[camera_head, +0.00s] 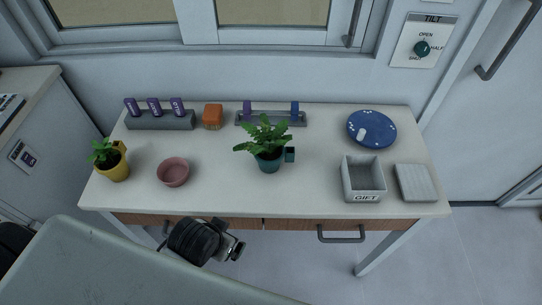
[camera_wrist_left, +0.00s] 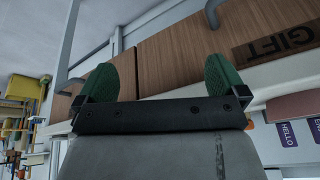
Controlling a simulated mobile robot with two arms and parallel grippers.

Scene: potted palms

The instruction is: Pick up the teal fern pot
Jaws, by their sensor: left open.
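The teal fern pot (camera_head: 268,163) stands upright near the middle of the white table, with a leafy green fern in it. A small teal square piece (camera_head: 290,154) sits at its right side. My left gripper (camera_head: 232,247) is in front of the table's front edge, below and left of the pot, apart from it. In the left wrist view its two green-padded fingers (camera_wrist_left: 160,80) are wide apart with nothing between them. The teal pot does not show in that view. My right gripper is not in view.
A pink bowl (camera_head: 173,173) and a yellow plant pot (camera_head: 116,167) stand to the left. A rack (camera_head: 271,119) is behind. The table's front is clear.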

